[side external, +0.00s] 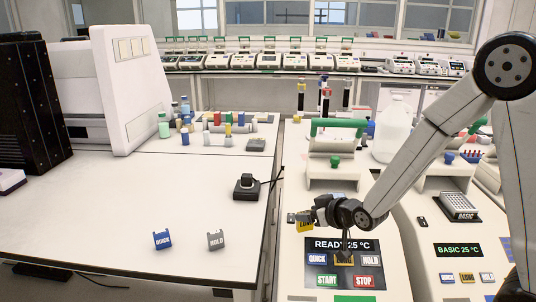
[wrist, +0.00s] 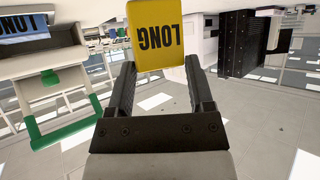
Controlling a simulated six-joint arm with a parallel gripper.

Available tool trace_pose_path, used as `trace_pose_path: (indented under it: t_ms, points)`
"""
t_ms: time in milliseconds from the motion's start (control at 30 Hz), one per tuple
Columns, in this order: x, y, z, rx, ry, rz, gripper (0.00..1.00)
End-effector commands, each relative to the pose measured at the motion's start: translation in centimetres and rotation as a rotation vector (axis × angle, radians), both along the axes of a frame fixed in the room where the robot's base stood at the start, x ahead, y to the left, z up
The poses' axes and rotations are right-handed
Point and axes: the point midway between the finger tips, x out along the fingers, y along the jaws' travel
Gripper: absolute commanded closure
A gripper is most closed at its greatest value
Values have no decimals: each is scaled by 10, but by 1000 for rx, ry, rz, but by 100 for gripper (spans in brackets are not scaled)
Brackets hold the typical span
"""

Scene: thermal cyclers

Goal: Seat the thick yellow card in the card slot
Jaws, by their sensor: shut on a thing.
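The thick yellow card (side external: 304,226) hangs at the end of my gripper (side external: 311,217), above the near thermal cycler's top in the side view. In the wrist view the yellow card (wrist: 158,35) reads LONG, upside down, and sits between the fingertips of my gripper (wrist: 161,68), which is shut on it.
A blue QUICK card (side external: 163,239) and a grey HOLD card (side external: 215,240) stand on the white bench (side external: 110,215). The cycler's screen (side external: 342,245) reads READY 25 °C. A green-handled lid (side external: 338,125) rises behind. A black device (side external: 246,187) sits at the bench edge.

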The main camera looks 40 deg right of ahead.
Motion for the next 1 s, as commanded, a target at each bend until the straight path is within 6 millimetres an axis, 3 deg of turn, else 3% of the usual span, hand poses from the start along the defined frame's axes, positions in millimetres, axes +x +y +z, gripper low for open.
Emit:
trace_pose_path:
  t_ms: [467,800,1000]
  points:
    - [-8,-119,32,-3,-2,-167,98]
    - [-38,-203,54,-2,-1,-300,98]
    - [-57,-236,63,-1,0,-358,98]
